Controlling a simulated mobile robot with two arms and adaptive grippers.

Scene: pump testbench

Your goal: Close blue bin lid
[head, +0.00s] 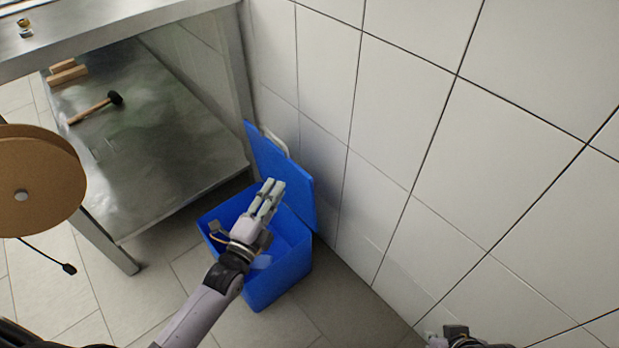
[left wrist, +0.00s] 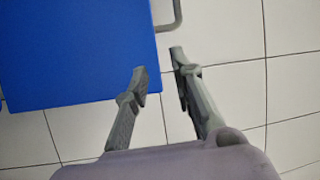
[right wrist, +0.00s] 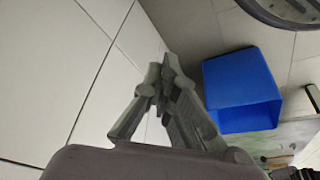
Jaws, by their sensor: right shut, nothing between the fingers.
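The blue bin (head: 280,282) stands on the floor by the tiled wall. Its lid (head: 302,195) is open, tilted up on the wall side, with a light handle (head: 274,140) at its back. My left gripper (head: 275,184) is above the bin opening, in front of the lid, and hides part of both. In the left wrist view, the blue lid (left wrist: 75,50) and handle (left wrist: 175,18) lie beyond the left fingers (left wrist: 158,64), which are apart and empty. My right gripper (right wrist: 164,68) is shut and empty; the bin (right wrist: 240,88) shows beyond it.
A metal bench with a lower shelf (head: 165,150) stands left of the bin, carrying a mallet (head: 95,107) and wooden blocks (head: 67,72). A brown reel (head: 40,180) is at the left edge. The tiled wall (head: 400,150) bounds the right side. Floor in front of the bin is clear.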

